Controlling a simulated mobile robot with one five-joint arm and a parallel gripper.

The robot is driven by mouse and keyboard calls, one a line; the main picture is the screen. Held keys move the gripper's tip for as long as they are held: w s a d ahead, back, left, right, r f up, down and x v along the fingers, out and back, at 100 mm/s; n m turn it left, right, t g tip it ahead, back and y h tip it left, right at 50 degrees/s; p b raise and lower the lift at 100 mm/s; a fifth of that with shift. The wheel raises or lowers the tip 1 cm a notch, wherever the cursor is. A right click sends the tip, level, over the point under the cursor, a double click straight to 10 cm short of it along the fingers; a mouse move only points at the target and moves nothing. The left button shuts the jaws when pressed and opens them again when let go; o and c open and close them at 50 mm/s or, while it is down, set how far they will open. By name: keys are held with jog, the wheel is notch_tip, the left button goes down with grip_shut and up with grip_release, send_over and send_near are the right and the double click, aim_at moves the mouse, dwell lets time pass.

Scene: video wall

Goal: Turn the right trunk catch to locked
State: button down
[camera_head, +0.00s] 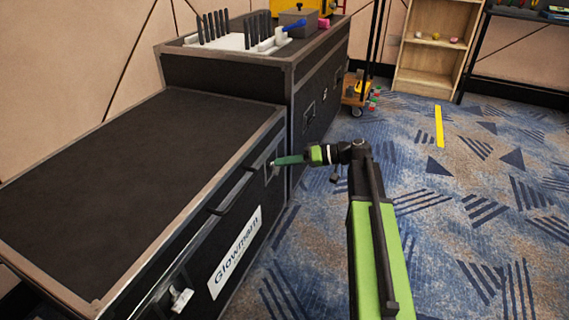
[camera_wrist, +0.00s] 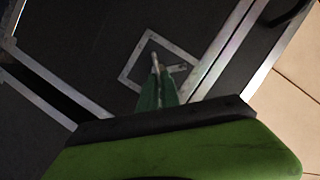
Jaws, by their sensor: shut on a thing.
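The black trunk (camera_head: 120,150) with metal edges and a white "Glowmam"-like label fills the left of the head view. Its right catch (camera_head: 271,166) sits on the front face near the right end. In the wrist view the catch (camera_wrist: 178,68) is a small metal piece inside a pale square frame. My gripper (camera_head: 276,161) reaches the catch from the right; its green fingers (camera_wrist: 157,85) are closed together on the catch, their tips covering part of it. The left catch (camera_head: 181,298) is a pale metal piece at the lower left of the front.
A dark handle (camera_head: 232,192) lies between the catches. A taller case (camera_head: 255,62) stands behind the trunk, with a white rack (camera_head: 235,42) and a grey box on top. A wooden shelf (camera_head: 428,55) stands at the back. The patterned carpet on the right is mostly clear.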

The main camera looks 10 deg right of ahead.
jog(key=shift+a, duration=0.25)
jog(key=c, duration=1.6)
grip_release()
jog(key=shift+d, duration=0.15)
jog(key=shift+p+v, duration=2.3)
jog(key=shift+v, duration=6.35)
jog(key=shift+f, duration=0.1)
